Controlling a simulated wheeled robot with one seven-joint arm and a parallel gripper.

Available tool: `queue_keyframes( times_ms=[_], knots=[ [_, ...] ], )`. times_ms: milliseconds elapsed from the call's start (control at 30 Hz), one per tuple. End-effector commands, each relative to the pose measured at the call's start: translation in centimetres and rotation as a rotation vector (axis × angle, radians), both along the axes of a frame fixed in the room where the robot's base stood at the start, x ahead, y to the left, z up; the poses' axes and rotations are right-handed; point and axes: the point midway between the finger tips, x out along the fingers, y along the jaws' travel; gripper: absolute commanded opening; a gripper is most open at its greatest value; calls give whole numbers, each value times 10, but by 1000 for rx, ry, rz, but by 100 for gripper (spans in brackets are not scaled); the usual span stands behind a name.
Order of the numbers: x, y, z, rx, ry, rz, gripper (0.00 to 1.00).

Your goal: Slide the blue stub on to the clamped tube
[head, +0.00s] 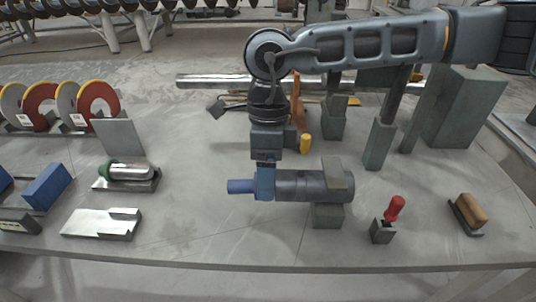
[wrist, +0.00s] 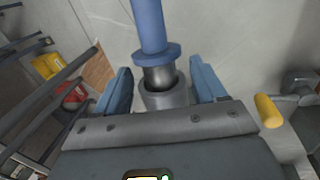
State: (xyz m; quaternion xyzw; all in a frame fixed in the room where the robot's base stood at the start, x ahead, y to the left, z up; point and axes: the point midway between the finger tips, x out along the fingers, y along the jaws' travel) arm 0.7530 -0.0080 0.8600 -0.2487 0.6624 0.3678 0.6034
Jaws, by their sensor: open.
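The blue stub (head: 238,186) lies level at the left end of the dark clamped tube (head: 300,185), in line with it. The spigot's end appears to sit inside the mouth of the tube (wrist: 166,97). A length of bare metal shows between collar and tube. My gripper (head: 265,190) reaches down over this joint. Its blue fingers stand open on both sides of the spigot in the wrist view (wrist: 161,77), with gaps to it.
A grey clamp block (head: 335,174) grips the tube's right part. A red-handled tool (head: 394,208) and a wooden-handled brush (head: 470,210) stand to the right. A metal cylinder on a cradle (head: 130,172) lies left. The bench in front of the stub is clear.

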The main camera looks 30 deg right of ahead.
Motion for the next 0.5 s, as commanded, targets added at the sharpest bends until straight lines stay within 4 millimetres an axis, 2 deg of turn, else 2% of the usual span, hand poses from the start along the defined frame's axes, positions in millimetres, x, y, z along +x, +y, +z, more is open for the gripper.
queue_keyframes(
  times_ms=[133, 400, 500],
  knots=[
    [-1, 1, -8, 0, -1, 0, 70],
    [-1, 1, -9, 0, -2, 1, 70],
    [-1, 1, -9, 0, -2, 1, 62]
  ],
)
